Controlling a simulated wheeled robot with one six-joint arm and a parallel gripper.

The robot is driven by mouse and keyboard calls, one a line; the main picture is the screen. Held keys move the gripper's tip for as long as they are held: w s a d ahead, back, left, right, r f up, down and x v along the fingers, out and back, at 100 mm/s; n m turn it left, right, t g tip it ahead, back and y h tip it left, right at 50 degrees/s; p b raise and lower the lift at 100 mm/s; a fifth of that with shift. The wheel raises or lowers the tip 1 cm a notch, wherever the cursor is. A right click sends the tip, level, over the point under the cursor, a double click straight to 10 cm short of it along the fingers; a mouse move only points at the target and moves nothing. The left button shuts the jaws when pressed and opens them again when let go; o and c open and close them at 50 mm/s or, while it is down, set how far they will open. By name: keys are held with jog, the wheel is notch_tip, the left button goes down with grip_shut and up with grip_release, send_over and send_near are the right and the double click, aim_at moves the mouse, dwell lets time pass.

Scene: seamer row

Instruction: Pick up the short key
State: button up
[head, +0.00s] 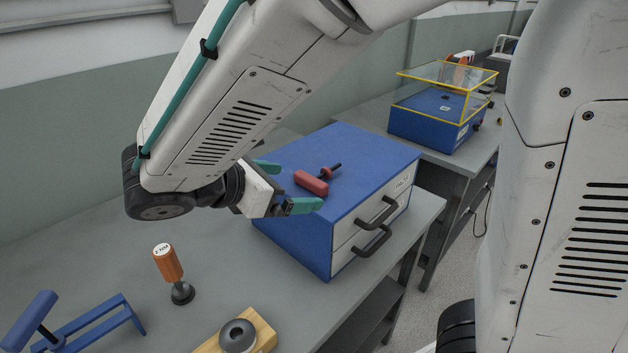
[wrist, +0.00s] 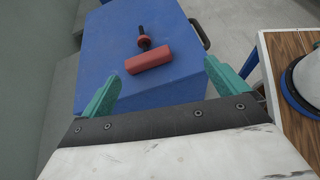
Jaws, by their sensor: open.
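A tool with a red block handle, a red collar and a short black shaft (head: 311,183) lies on the blue top of a drawer cabinet (head: 345,150); it may be the short key, though no label shows on it. It also shows in the wrist view (wrist: 149,63), ahead of and between the teal fingers. My gripper (head: 288,186) is open and empty, left of the red handle and apart from it. In the wrist view my gripper (wrist: 162,72) has its fingers spread wider than the handle's length.
An orange-handled tool (head: 168,263) stands upright on the grey bench (head: 215,290). The cabinet has black drawer handles (head: 377,212). A blue box with a clear yellow-edged cover (head: 430,128) stands behind.

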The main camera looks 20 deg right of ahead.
aim_at(307, 183)
jog(key=shift+n+t+h, duration=0.3)
jog(key=shift+n+t, duration=0.5)
jog(key=shift+n, duration=0.1)
jog(key=w+d+f, duration=0.1)
jog(key=d, duration=0.1)
jog(key=w+d+f, duration=0.2)
jog(key=shift+w+d, duration=0.1)
jog(key=shift+w, duration=0.15)
jog(key=shift+c, duration=0.4)
jog(key=c, duration=1)
